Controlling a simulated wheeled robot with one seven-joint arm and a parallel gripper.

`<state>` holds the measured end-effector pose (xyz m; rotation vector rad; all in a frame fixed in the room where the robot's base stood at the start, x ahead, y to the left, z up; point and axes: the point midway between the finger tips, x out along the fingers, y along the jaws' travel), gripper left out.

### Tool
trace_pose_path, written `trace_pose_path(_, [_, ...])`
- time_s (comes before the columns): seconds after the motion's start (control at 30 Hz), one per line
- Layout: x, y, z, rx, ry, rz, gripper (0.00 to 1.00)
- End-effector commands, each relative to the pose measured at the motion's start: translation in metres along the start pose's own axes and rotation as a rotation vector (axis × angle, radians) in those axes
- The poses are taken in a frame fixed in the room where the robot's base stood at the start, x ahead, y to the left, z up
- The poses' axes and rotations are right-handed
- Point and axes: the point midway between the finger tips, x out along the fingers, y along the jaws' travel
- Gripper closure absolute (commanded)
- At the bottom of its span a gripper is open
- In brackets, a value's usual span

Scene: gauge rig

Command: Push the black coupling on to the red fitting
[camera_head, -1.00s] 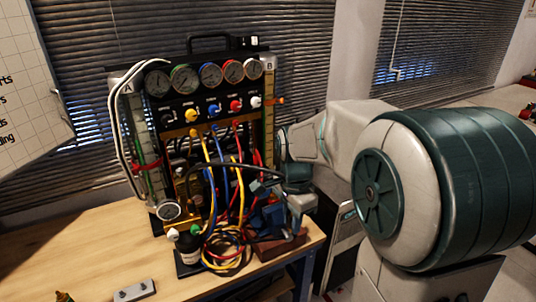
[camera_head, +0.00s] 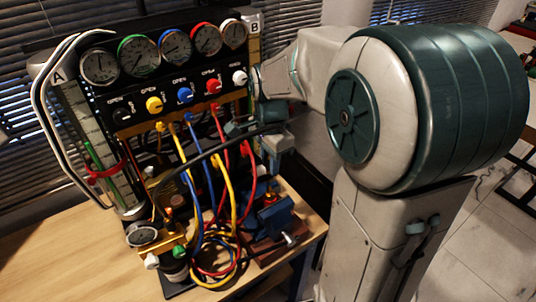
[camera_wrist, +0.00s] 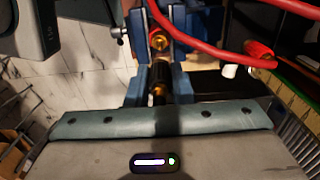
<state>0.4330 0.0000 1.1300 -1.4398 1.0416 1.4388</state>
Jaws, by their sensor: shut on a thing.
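My gripper (camera_head: 274,152) is beside the hoses at the panel's right, above the blue vise (camera_head: 272,215). In the wrist view its two blue-grey fingers (camera_wrist: 158,85) are shut on the black coupling (camera_wrist: 158,92), which shows a brass end. A black hose (camera_head: 205,152) curves left from the gripper. In the wrist view, blue jaws beyond the coupling hold a brass piece with a reddish ring (camera_wrist: 157,42). It looks like the red fitting, but I cannot be sure. The coupling and that piece appear apart. My gripper hides the coupling in the head view.
The panel carries gauges (camera_head: 175,46) and coloured knobs (camera_head: 213,86). Yellow, blue and red hoses (camera_head: 212,190) hang to the wooden bench (camera_head: 60,250). A red hose (camera_wrist: 205,18) crosses the wrist view. The bench's left is clear.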

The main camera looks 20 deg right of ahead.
Motion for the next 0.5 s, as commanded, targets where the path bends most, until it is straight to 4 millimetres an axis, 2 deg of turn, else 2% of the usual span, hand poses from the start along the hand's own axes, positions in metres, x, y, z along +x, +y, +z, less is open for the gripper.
trace_pose_path(0.23, [0.0,0.0,0.001,-0.001,0.0,0.0,1.0])
trace_pose_path(0.5, [0.015,0.0,0.0,0.001,0.0,0.0,1.0])
